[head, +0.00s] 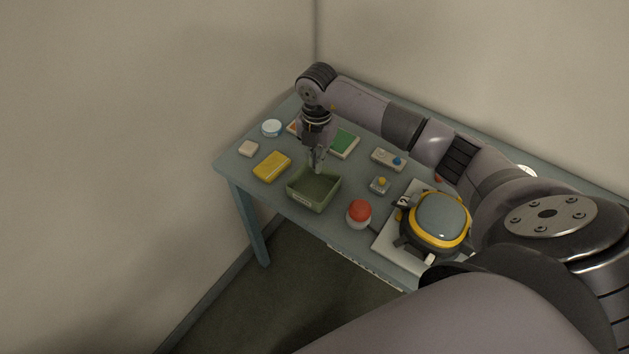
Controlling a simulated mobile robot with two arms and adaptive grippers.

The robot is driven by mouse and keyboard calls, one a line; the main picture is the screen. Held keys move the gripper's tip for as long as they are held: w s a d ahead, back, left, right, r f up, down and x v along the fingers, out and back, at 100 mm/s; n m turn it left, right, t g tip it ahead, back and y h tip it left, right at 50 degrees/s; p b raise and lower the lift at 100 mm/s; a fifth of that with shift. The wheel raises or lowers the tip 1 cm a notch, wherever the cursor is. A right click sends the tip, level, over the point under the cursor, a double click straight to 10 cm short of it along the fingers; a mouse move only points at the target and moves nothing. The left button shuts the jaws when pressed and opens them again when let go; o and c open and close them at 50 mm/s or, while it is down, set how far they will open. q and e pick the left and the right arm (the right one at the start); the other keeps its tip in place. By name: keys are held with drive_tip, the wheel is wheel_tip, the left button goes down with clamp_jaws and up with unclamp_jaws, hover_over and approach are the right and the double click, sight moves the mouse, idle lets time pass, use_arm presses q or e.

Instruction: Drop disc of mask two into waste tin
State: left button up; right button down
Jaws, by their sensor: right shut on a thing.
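The open green waste tin (301,198) stands near the table's front edge, left of centre. My right gripper (318,164) points down over the back part of the tin. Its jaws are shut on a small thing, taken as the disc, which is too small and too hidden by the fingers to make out. A mask (441,219) with a grey visor and yellow rim lies on a pale mat (393,243) at the right. My left gripper is not in view.
A red-topped round thing (359,212) stands right of the tin. A yellow block (272,166), a white block (248,148) and a round white tub (271,128) are at the left.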

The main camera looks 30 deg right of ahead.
drive_tip(key=shift+d+f+m, duration=0.35)
drive_tip(key=shift+d+m, duration=0.05)
drive_tip(key=shift+m, duration=0.6)
drive_tip(key=shift+f, duration=0.2)
wheel_tip(320, 180, down, 6)
drive_tip(key=b, duration=0.4)
drive_tip(key=shift+r, duration=0.15)
drive_tip(key=c, duration=1.7)
unclamp_jaws()
drive_tip(key=shift+o, duration=0.2)
drive_tip(key=shift+r, duration=0.1)
wheel_tip(320, 180, up, 12)
